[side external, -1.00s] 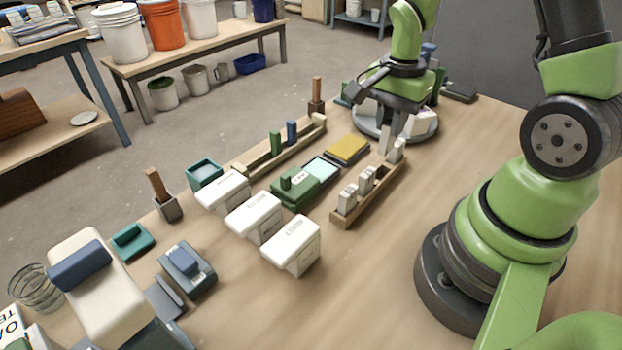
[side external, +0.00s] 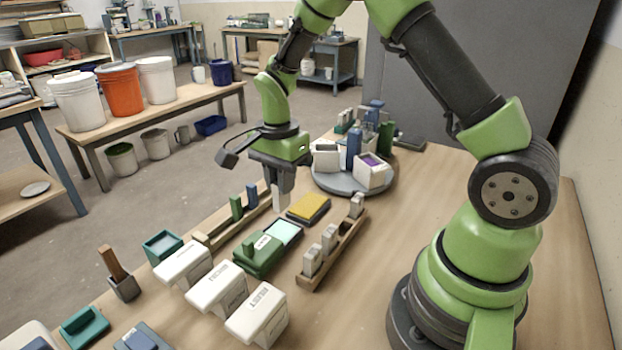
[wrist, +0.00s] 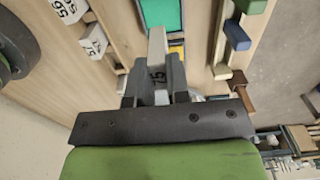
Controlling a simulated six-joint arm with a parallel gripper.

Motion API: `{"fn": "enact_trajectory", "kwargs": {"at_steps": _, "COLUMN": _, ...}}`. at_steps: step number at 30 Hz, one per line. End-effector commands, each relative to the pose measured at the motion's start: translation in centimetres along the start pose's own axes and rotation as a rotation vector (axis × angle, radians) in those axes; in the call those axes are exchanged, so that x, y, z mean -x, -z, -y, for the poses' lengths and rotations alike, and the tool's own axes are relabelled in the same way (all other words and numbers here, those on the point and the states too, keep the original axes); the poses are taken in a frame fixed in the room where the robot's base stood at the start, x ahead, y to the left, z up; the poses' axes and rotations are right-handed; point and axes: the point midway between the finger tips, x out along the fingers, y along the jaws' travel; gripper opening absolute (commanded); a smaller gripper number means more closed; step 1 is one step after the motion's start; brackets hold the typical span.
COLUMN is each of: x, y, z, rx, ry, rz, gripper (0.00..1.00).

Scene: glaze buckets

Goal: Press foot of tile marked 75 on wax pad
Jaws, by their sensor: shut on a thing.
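My gripper (side external: 281,190) is shut on a pale tile (wrist: 157,48), whose side reads 75 in the wrist view. In the side view the tile (side external: 276,199) hangs between the fingers, beside the left end of a yellow pad (side external: 308,209). A mint-green pad (side external: 286,232) lies nearer the camera; it also shows past the tile's end in the wrist view (wrist: 160,12). No label shows which pad is wax. The tile's foot appears clear of both pads, but its exact height is hard to tell.
A wooden rack (side external: 336,261) with several pale tiles stands right of the pads. A green stamp-like block (side external: 256,257) sits beside the mint pad. White lidded boxes (side external: 221,289) stand in front. A round grey turntable (side external: 330,184) with containers is behind. A wooden rail (side external: 215,237) lies left.

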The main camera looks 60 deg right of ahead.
Motion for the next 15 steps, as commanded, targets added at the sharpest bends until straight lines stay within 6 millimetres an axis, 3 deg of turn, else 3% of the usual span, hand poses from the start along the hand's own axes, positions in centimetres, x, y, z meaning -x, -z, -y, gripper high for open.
{"fn": "enact_trajectory", "kwargs": {"at_steps": 15, "x": -3.7, "y": -0.5, "z": 0.4, "rx": -0.002, "ry": -0.003, "rz": 0.001, "gripper": 0.0}}
